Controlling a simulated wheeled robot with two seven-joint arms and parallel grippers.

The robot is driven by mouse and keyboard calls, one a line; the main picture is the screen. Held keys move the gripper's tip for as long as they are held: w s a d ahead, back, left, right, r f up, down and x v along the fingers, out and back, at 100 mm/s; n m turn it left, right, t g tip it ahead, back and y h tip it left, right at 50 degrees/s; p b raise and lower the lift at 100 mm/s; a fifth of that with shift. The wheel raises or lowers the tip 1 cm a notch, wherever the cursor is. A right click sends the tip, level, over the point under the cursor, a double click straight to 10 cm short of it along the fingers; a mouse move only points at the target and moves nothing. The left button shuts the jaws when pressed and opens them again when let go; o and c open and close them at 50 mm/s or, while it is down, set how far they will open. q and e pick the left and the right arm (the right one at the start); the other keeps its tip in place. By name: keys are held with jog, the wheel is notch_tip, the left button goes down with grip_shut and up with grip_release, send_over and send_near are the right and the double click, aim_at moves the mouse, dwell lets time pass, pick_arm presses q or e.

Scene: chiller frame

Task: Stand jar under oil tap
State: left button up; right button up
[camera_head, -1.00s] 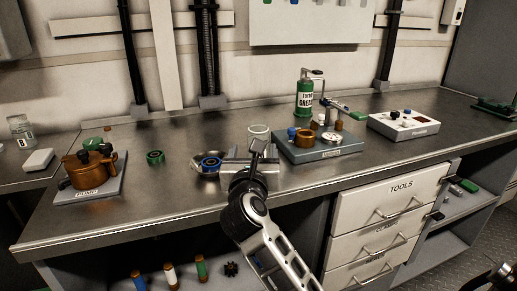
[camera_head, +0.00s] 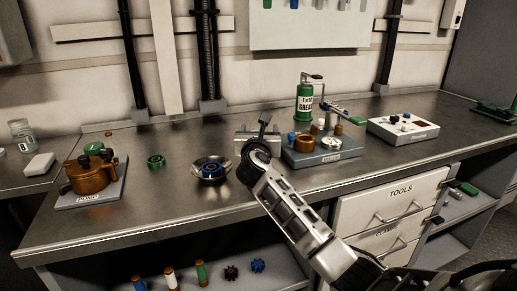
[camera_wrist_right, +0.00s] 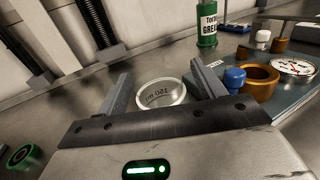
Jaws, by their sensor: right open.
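A small clear glass jar (camera_wrist_right: 162,93) with "150 ml" markings stands on the metal worktop in the right wrist view. The two fingers of my right gripper (camera_wrist_right: 161,80) are apart on either side of it, and nothing is clamped. In the head view my right gripper (camera_head: 257,136) is over the worktop, left of the grey test unit (camera_head: 325,157), and hides the jar. My left gripper is out of view.
A green grease can (camera_head: 305,103) stands behind the test unit. A metal bowl (camera_head: 211,171) with a blue ring and a copper pump (camera_head: 90,175) are to the left. Another glass jar (camera_head: 20,135) is far left. A white control box (camera_head: 403,129) stands right.

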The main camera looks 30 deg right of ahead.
jog(key=shift+x, duration=0.85)
jog(key=shift+c, duration=0.3)
jog(key=c, duration=1.3)
jog(key=shift+c, duration=0.2)
